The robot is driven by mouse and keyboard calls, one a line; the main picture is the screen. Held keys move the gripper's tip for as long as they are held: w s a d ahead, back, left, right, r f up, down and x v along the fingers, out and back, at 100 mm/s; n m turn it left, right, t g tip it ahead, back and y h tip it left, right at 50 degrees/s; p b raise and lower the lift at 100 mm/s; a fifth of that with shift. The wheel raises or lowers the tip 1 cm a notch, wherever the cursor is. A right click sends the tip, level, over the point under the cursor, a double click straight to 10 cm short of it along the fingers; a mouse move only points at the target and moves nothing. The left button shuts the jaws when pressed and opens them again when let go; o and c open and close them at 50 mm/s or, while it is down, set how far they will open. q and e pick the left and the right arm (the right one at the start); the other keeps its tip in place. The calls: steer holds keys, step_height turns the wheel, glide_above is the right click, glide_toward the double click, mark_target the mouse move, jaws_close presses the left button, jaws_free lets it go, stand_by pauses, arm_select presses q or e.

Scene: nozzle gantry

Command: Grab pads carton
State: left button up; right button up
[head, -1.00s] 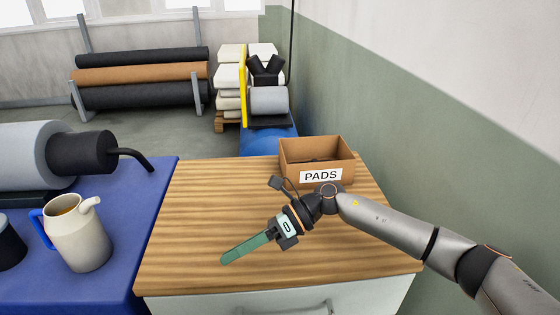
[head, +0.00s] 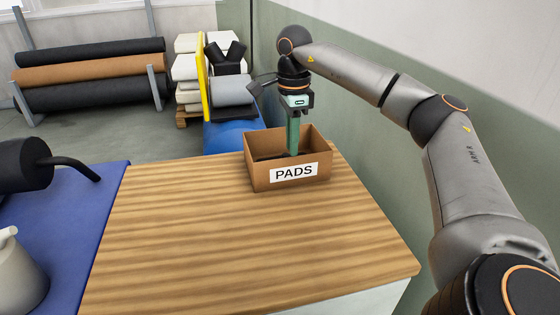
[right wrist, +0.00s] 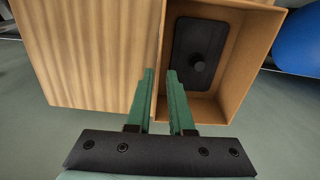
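The pads carton (head: 259,176) is an open brown box with a white PADS label on its front wall. It stands upright at the far end of the wooden worktop. In the right wrist view the carton (right wrist: 235,75) holds a flat black pad with a round knob (right wrist: 197,65). My right gripper (head: 293,153) points down at the carton, its green fingertips close to the front wall's top edge. In the right wrist view the gripper (right wrist: 160,72) is open, with a carton wall line running between its fingers. Contact cannot be told. My left gripper is not in view.
The wooden worktop (head: 210,235) is clear in front of the carton. A green and white wall (head: 365,180) runs close on the right. A blue table (head: 75,240) with a pale jug (head: 20,275) stands on the left. A blue drum (head: 228,136) is behind the carton.

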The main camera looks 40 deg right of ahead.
glide_above(293, 184)
steer(key=f, duration=0.4)
steer(key=shift+w+a+f, duration=0.1)
steer(key=shift+w+f, duration=0.1)
steer(key=f, duration=0.5)
steer(key=shift+s+d+f, duration=0.1)
steer(key=shift+s+d, duration=0.1)
steer(key=shift+d, duration=0.05)
jaws_close()
stand_by(0.8)
